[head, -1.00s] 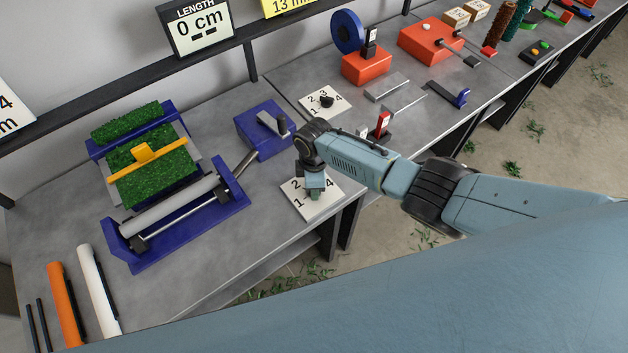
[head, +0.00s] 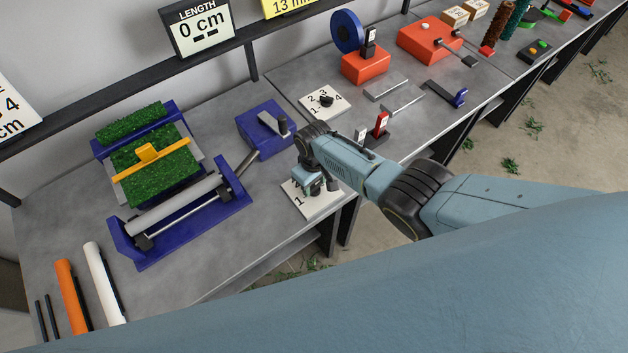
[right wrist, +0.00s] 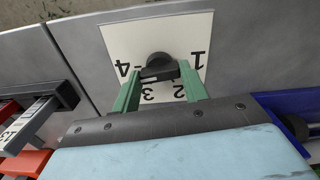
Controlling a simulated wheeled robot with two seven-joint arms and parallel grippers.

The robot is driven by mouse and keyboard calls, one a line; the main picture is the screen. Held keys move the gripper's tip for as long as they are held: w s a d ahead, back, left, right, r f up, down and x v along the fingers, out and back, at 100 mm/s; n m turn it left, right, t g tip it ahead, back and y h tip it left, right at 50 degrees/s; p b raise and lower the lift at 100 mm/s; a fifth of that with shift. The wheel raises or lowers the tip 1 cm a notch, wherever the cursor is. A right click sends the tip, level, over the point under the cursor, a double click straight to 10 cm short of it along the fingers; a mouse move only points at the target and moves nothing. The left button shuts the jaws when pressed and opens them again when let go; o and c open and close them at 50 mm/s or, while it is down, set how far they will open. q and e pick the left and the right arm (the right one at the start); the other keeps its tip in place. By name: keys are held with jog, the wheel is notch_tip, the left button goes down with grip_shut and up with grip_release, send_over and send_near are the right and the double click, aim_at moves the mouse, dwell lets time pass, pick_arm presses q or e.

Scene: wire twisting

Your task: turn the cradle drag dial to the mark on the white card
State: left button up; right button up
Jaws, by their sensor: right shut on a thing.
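The dial is a black knob (right wrist: 158,68) on a white plate (right wrist: 116,30) numbered 1 to 4, clearest in the right wrist view. In the head view its plate (head: 325,205) lies near the bench's front edge, with the knob hidden under my right gripper (head: 311,187). The right gripper's green fingers (right wrist: 160,84) are shut on the knob from both sides. I cannot tell exactly which number the knob points to. A white card (head: 14,105) at the far left edge is cut off, showing "4" and "cm". My left gripper is not in view.
A blue frame with a roller (head: 180,200) and green turf stands left of the dial, a blue block (head: 265,130) behind it. Another numbered dial plate (head: 312,110) lies farther back. A red clip (head: 381,124) stands close to my right forearm. Orange (head: 72,290) and white (head: 103,280) rods lie front left.

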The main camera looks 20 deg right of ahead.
aim_at(314, 185)
jog(key=shift+m, duration=0.6)
jog(key=o, duration=1)
jog(key=shift+r, duration=0.15)
jog(key=shift+r+p, duration=0.3)
jog(key=shift+p, duration=0.05)
notch_tip(314, 185, up, 5)
jog(key=shift+r+p, duration=0.1)
jog(key=shift+p, duration=0.95)
notch_tip(314, 185, up, 7)
jog(key=shift+r, duration=0.2)
